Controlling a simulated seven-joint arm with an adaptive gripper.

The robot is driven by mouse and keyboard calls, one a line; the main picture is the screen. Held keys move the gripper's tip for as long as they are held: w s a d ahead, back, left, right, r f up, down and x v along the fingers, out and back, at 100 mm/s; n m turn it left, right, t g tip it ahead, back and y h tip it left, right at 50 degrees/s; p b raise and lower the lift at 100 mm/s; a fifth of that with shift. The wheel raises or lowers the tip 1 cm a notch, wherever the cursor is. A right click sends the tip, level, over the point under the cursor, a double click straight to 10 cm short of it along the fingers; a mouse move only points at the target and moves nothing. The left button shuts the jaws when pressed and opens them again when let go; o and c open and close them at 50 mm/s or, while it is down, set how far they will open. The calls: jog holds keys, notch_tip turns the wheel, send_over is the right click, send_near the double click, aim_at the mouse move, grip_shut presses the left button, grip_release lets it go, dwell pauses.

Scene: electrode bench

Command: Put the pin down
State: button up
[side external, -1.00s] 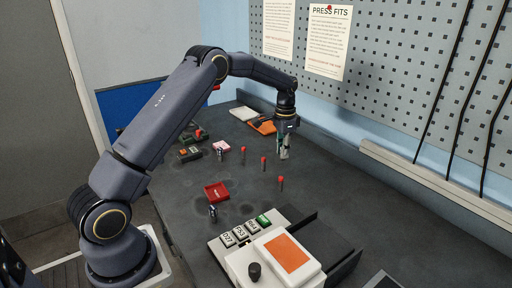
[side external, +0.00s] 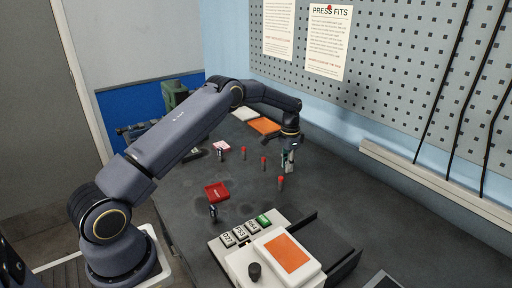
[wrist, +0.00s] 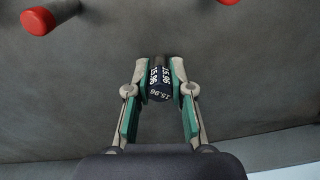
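The pin (wrist: 159,80) is a short dark cylinder with white "15.96" markings, in the middle of the wrist view. My gripper (wrist: 160,73) has its green-and-grey fingers on either side of the pin, their pads against it. In the side external view my gripper (side external: 288,160) points down over the dark bench, right of the red-topped pegs. The pin is too small there to make out clearly, and I cannot tell whether its lower end touches the bench.
The pegboard wall (side external: 400,80) lies behind.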

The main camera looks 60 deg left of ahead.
jog(key=o, duration=0.4)
jog(key=shift+r, duration=0.1)
jog(key=s+d+r+t, duration=0.1)
jog(key=s+d+r, duration=0.1)
jog(key=r, duration=0.9)
jog(key=s+d+r, duration=0.2)
jog(key=r, duration=0.8)
jog(key=s+d+r+n+t, duration=0.1)
jog(key=s+d+r, duration=0.25)
jog(key=s, duration=0.25)
jog(key=s+d+r+t, duration=0.1)
jog(key=s+d+r, duration=0.2)
jog(key=s+r, duration=0.25)
jog(key=s+d+f+n+t, duration=0.1)
jog(key=s+d+f, duration=0.1)
jog(key=s, duration=0.8)
jog(key=s+d+f+n+t, duration=0.1)
jog(key=s+d+f, duration=0.1)
jog(key=s, duration=0.8)
jog(key=shift+s+d+f+t, duration=0.15)
jog(key=shift+d+f+t, duration=0.15)
jog(key=shift+f, duration=0.55)
